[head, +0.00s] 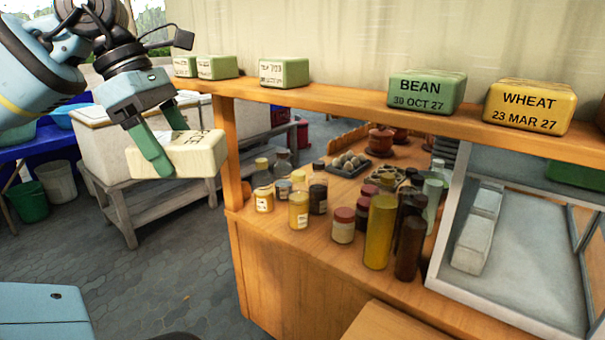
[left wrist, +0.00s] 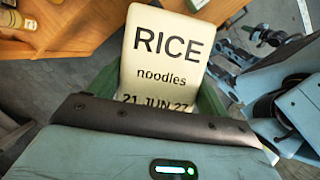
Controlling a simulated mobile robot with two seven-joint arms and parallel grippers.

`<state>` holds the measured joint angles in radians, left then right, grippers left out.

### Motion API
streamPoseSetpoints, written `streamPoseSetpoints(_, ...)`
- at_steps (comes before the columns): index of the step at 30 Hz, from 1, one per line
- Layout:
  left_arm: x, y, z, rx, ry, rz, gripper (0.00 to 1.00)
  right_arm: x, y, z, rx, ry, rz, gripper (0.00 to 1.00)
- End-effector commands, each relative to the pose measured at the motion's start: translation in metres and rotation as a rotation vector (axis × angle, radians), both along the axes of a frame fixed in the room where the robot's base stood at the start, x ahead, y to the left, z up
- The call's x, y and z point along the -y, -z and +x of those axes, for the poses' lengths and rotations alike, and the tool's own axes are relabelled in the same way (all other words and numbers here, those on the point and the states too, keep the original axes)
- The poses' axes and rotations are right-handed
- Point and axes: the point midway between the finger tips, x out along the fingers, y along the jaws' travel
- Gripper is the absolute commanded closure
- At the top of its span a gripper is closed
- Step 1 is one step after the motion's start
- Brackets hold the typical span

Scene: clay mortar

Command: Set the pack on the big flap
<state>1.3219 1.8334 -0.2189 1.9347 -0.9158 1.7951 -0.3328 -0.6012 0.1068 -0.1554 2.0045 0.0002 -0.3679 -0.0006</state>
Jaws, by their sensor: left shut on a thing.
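My left gripper (head: 172,150) has its green fingers shut on a cream pack (head: 196,157). The pack is in the air at the upper left, left of the wooden stall's post. In the left wrist view the pack (left wrist: 166,58) reads "RICE noodles 21 JUN 27", its lower edge hidden by the gripper's dark edge. A pale wooden panel (head: 388,324) lies at the bottom edge, partly cut off; I cannot tell whether it is the big flap. My right gripper is not in view.
A wooden shelf (head: 330,104) carries a green "BEAN" pack (head: 427,92), a yellow "WHEAT" pack (head: 529,106) and several others. Bottles and jars crowd the counter (head: 290,238) below, beside a glass-sided case (head: 530,270).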

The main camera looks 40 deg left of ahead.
Motion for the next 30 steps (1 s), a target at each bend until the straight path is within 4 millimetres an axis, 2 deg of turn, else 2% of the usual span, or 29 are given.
streamPoseSetpoints(1,0.003,0.019,0.013,0.004,0.104,-0.009,0.50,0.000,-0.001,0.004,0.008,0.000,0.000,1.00)
streamPoseSetpoints(3,0.009,0.043,0.030,0.007,0.243,-0.009,0.50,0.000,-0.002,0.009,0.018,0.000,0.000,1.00)
streamPoseSetpoints(8,0.038,0.094,0.065,0.017,0.579,-0.010,0.50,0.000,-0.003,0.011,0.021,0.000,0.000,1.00)
streamPoseSetpoints(15,0.103,0.159,0.104,0.035,1.112,-0.002,0.50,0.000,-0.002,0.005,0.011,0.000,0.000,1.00)
streamPoseSetpoints(24,0.191,0.223,0.123,0.052,1.794,0.006,0.50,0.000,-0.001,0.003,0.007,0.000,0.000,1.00)
streamPoseSetpoints(27,0.215,0.241,0.124,0.051,2.016,0.006,0.50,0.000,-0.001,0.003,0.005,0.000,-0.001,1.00)
streamPoseSetpoints(30,0.230,0.254,0.123,0.045,2.186,0.005,0.50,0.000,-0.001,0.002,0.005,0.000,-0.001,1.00)
